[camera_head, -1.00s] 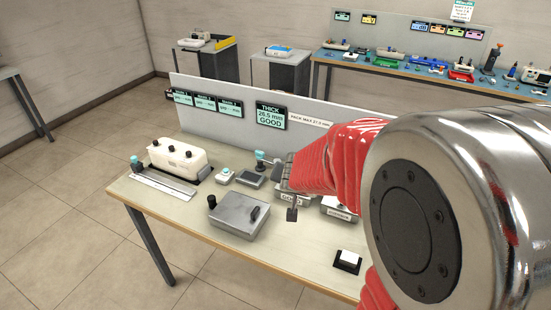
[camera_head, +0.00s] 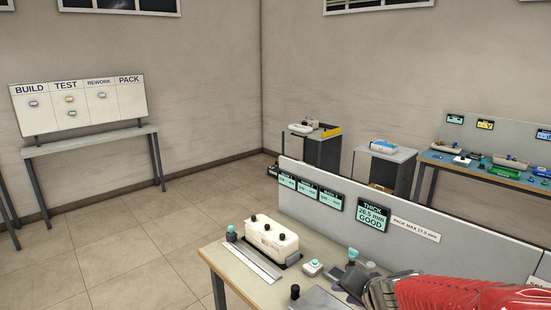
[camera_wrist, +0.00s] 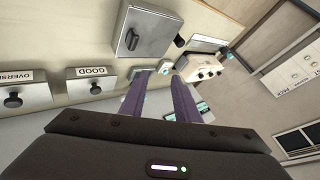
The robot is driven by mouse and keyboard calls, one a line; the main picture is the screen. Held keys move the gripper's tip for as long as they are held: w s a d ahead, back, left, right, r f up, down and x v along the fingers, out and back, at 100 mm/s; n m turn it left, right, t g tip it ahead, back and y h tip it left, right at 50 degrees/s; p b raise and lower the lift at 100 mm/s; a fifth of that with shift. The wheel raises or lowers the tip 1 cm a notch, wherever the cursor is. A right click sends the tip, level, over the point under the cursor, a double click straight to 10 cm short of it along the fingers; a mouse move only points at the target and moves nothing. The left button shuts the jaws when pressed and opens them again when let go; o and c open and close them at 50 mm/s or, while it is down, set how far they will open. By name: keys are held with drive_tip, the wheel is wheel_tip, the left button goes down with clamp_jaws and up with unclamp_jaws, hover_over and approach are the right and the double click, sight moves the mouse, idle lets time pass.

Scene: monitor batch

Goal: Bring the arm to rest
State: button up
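My arm in its red sleeve enters the head view from the lower right and reaches left, low over the right part of the workbench (camera_head: 228,268). My gripper (camera_wrist: 160,78) shows in the wrist view with its two purple fingers apart and nothing visible held between them. In the head view the gripper is a dark shape at the sleeve's end, partly cut off by the lower edge, and its fingers are hard to make out there.
A white block-shaped device (camera_head: 268,240) stands on the bench near a partition (camera_head: 325,206) with displays. The wrist view shows a GOOD box (camera_wrist: 97,84) and a grey knobbed box (camera_wrist: 160,22). A planning board (camera_head: 85,108) stands at the left wall. The floor between is clear.

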drive_tip(key=s+a+r+n+g+y, duration=0.1)
drive_tip(key=s+a+n+g, duration=0.15)
drive_tip(key=s, duration=0.35)
drive_tip(key=s+a+r+n+g, duration=0.1)
drive_tip(key=s+a, duration=0.2)
drive_tip(key=s, duration=0.2)
drive_tip(key=s+d+r+n+h, duration=0.1)
drive_tip(key=s+d+r, duration=0.1)
drive_tip(key=s, duration=0.3)
drive_tip(key=s+d+r+n+h, duration=0.2)
drive_tip(key=s+r, duration=0.1)
drive_tip(key=s, duration=0.3)
drive_tip(key=shift+r, duration=0.2)
drive_tip(key=shift+n, duration=0.25)
